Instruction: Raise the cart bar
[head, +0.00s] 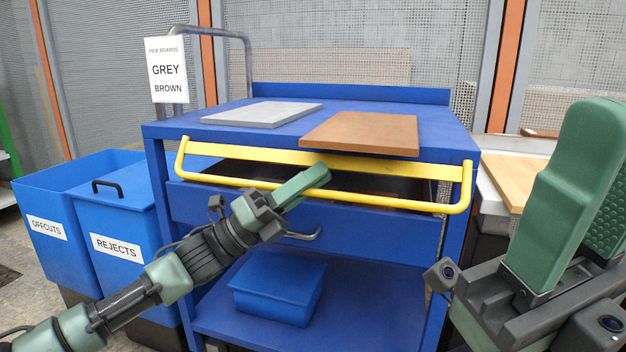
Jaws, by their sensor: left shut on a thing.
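The yellow cart bar (400,203) runs across the front of the blue cart (156,132), with bent ends near both front corners. It sits below the level of the top, in front of a yellow strip (250,154). My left gripper (311,184) is shut on the bar near its middle, and its fingers hide a short stretch of it. My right gripper (592,180) is large in the right foreground, open and empty, away from the bar. A grey board (262,114) and a brown board (362,132) lie flat on the cart top; the brown one reaches the front edge.
Blue OFFCUTS (55,195) and REJECTS (112,215) bins stand left of the cart. A sign (167,70) reads GREY, BROWN. A blue box (280,287) sits on the lower shelf, below a drawer handle (302,235).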

